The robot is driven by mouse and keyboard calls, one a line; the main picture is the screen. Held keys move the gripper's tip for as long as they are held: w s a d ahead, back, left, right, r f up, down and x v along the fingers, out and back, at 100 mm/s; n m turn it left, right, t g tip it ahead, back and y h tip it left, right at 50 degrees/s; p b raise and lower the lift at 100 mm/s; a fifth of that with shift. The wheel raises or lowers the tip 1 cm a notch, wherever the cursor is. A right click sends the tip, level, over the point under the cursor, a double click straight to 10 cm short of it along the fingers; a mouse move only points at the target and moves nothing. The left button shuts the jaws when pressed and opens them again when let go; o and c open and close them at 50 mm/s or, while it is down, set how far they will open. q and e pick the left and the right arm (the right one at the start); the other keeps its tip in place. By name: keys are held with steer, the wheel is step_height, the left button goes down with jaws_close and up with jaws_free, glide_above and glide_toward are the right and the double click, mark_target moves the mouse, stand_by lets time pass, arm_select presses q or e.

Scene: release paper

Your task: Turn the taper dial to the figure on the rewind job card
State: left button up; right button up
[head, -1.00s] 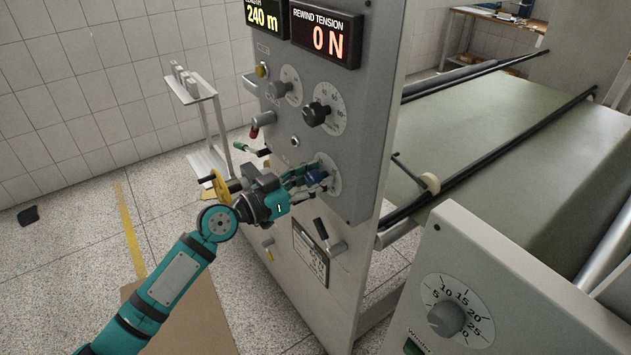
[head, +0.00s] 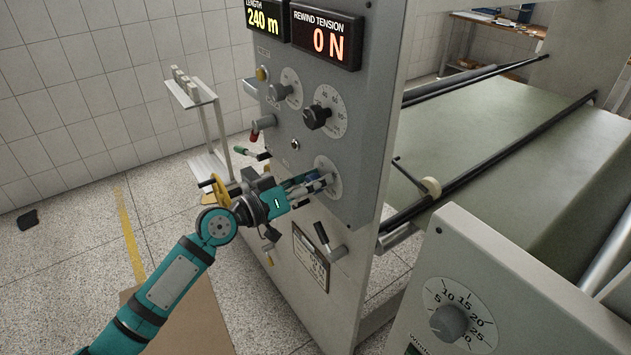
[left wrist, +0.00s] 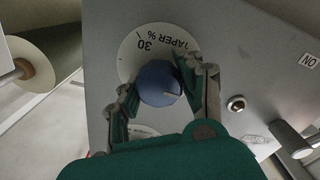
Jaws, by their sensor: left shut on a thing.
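The taper dial's blue knob (left wrist: 158,83) sits on a white scale plate marked "TAPER %" and "30" (left wrist: 133,57). A light pointer line on the knob points to the right in the left wrist view. My left gripper (left wrist: 157,88) is shut on the knob, one finger on each side; its fingers hide part of the scale. In the head view my left gripper (head: 314,184) covers most of the knob, and the scale plate (head: 334,181) shows beside it. A framed card (head: 311,259) hangs lower on the machine; its writing is too small to read. My right gripper is not in view.
Above the taper dial are a black-knobbed dial (head: 317,116) and a smaller grey one (head: 281,91). Displays read 240 m and 0 N (head: 326,40). A black-handled lever (head: 324,238) sticks out just below my gripper. Another dial (head: 449,322) is on the cabinet at lower right.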

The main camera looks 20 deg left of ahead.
arm_select(q)
steer(key=o, duration=1.2)
steer(key=shift+s+a, duration=0.1)
steer(key=shift+s+a, duration=0.15)
steer(key=shift+s, duration=0.05)
steer(key=v, duration=1.1)
steer(key=shift+s+a, duration=0.1)
